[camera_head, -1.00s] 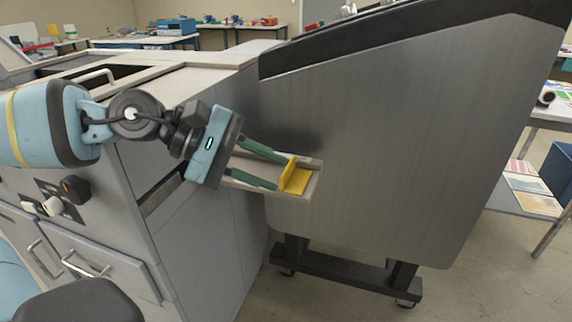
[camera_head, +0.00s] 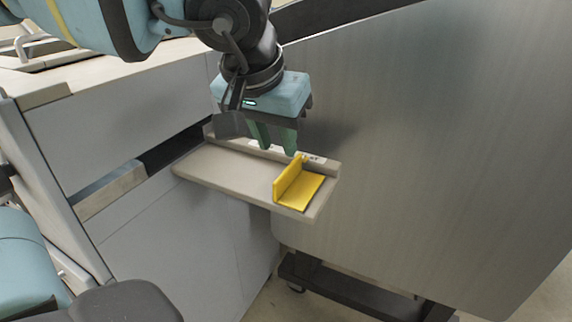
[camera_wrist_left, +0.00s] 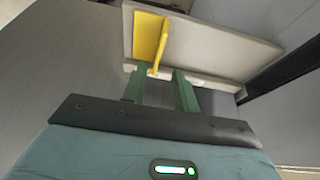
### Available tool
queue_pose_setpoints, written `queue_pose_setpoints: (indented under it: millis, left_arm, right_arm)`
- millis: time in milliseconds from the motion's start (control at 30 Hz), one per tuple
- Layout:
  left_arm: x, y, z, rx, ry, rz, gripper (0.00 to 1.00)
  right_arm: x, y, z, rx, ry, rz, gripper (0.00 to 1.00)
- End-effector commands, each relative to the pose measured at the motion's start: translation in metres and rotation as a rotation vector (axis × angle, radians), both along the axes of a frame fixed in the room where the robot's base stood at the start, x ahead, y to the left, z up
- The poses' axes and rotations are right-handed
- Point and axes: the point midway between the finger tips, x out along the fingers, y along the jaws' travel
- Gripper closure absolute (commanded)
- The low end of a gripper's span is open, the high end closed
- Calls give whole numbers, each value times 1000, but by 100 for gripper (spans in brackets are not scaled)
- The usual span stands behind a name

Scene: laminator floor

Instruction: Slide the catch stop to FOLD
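The catch stop is a yellow L-shaped piece (camera_head: 288,180) near the right end of a beige catch tray (camera_head: 215,168) that juts from the machine. Its upright plate faces left and its flat foot lies to the right. My left gripper (camera_head: 277,148) is open above the tray's back edge, its green fingers pointing down. In the left wrist view, the near end of the yellow upright plate (camera_wrist_left: 160,45) shows just beyond the gap between the fingertips (camera_wrist_left: 160,72). I cannot tell whether they touch it. Small pale labels (camera_head: 315,158) sit on the tray's back rail; their text is unreadable.
A large grey slanted panel (camera_head: 420,140) on a dark wheeled stand (camera_head: 340,288) stands close behind and right of the tray. The grey machine cabinet (camera_head: 130,120) is at the left. The tray surface left of the stop is clear.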

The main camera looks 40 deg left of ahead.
Motion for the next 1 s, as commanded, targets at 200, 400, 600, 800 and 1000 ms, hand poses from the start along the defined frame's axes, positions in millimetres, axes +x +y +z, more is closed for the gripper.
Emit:
queue_pose_setpoints:
  millis: [200,400,600,800,1000]
  left_arm:
    - [12,3,-33,-2,7,0,71]
    - [21,5,-56,-3,6,1,71]
    - [25,6,-64,-4,3,1,71]
    - [25,6,-64,-4,2,1,71]
    - [25,6,-64,-4,2,1,92]
  right_arm:
    - [0,0,-4,0,0,0,64]
    - [8,1,-5,2,-16,-3,64]
    - [13,2,-4,4,-24,-8,64]
    - [12,2,-4,4,-22,-10,64]
    - [9,2,-4,5,-17,-10,64]
